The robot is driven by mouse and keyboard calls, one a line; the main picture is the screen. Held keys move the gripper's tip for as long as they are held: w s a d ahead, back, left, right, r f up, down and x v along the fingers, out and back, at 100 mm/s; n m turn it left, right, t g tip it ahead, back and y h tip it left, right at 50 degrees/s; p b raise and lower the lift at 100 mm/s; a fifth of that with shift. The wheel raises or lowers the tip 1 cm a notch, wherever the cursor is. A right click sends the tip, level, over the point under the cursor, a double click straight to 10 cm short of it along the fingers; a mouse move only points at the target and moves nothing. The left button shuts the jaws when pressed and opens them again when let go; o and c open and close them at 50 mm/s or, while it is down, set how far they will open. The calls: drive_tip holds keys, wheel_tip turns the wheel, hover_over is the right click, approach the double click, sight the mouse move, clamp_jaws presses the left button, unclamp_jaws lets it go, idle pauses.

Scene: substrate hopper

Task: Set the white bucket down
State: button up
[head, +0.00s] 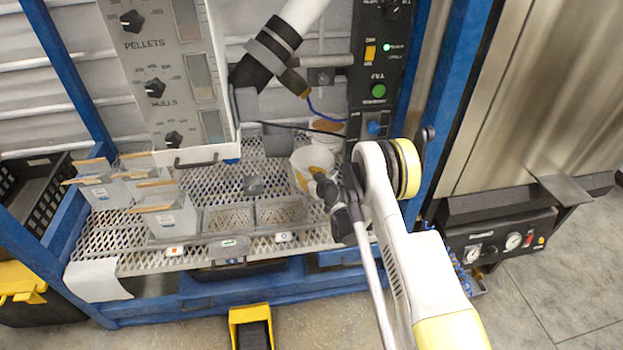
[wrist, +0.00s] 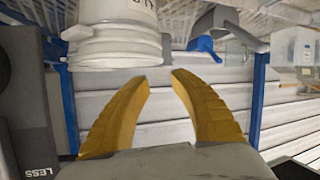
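A white bucket (head: 311,160) is at the right part of the mesh shelf, below the black-ended spout. My gripper (head: 318,176) is right beside it at its near right side in the head view. In the wrist view a white bucket (wrist: 112,45) with a ribbed rim and dark print is upside down in the picture, at upper left beyond the fingers. My two yellow fingers (wrist: 160,80) curve toward each other with a gap between the tips, and nothing shows between them. Whether the bucket's base touches the mesh is hidden.
The mesh shelf (head: 160,245) holds grey bins with wooden pieces (head: 172,215) at left and shallow trays (head: 228,218) in the middle. Another light container (head: 326,140) stands behind the bucket. A control panel (head: 380,70) and blue post (head: 440,120) stand close at right.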

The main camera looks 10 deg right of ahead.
drive_tip(key=s+r+m+g, duration=0.1)
drive_tip(key=s+r, duration=0.3)
drive_tip(key=r, duration=0.8)
drive_tip(key=s+r+g, duration=0.1)
drive_tip(key=s+r, duration=0.3)
drive_tip(key=r, duration=0.8)
drive_tip(key=s+d+r+m+g+h, duration=0.1)
drive_tip(key=s+r, duration=0.4)
drive_tip(key=s, duration=0.3)
drive_tip(key=s+r+m+g+h, duration=0.1)
drive_tip(key=s+r, duration=0.4)
drive_tip(key=s, duration=0.3)
drive_tip(key=s+d+f+m+g+h, duration=0.1)
drive_tip(key=s+d, duration=0.1)
drive_tip(key=s, duration=1)
drive_tip(key=s+d+f+m+g, duration=0.1)
drive_tip(key=s+d, duration=0.1)
drive_tip(key=s, duration=1.1)
drive_tip(key=shift+f+h, duration=0.25)
drive_tip(key=shift+h, duration=0.15)
